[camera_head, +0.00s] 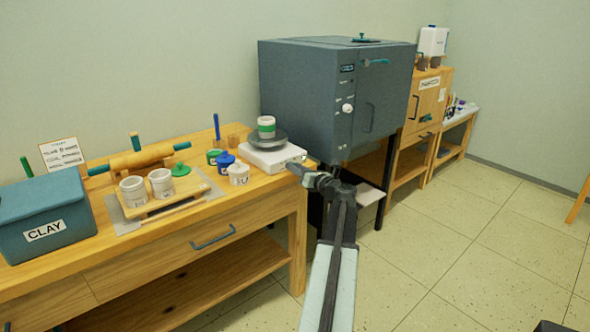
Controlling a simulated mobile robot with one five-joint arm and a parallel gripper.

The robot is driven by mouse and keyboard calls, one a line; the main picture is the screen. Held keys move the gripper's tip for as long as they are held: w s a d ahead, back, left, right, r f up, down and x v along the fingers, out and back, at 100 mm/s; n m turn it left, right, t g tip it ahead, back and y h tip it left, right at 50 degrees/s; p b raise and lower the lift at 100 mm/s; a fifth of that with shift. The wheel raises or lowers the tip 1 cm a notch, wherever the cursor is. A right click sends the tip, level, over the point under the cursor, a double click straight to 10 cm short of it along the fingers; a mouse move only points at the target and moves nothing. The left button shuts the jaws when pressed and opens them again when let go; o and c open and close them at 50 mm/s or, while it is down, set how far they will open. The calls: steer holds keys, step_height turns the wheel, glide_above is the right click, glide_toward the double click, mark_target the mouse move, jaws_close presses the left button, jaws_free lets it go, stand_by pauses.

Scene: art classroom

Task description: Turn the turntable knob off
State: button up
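The turntable (268,158) is a low white box with a dark round plate (266,140) on top, at the right end of the wooden workbench. A white cup with a green band (266,127) stands upright on the plate. My gripper (294,168) is at the turntable's front right corner, by the bench's edge. Its tips are small and dark, and I cannot tell whether they are open, shut or touching the box. The knob cannot be made out clearly; a small dark detail shows on the box's right side, just above my gripper.
Small paint pots (238,173) stand left of the turntable. Farther left are two pale cups on a board, a rolling pin (143,158) and a blue clay bin (45,218). A large grey kiln (340,95) stands close behind and right. Open floor (470,240) lies at right.

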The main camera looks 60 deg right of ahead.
steer(key=shift+a, duration=0.1)
jaws_close()
steer(key=shift+n, duration=3.5)
steer(key=shift+w, duration=0.1)
steer(key=shift+o, duration=0.3)
jaws_free()
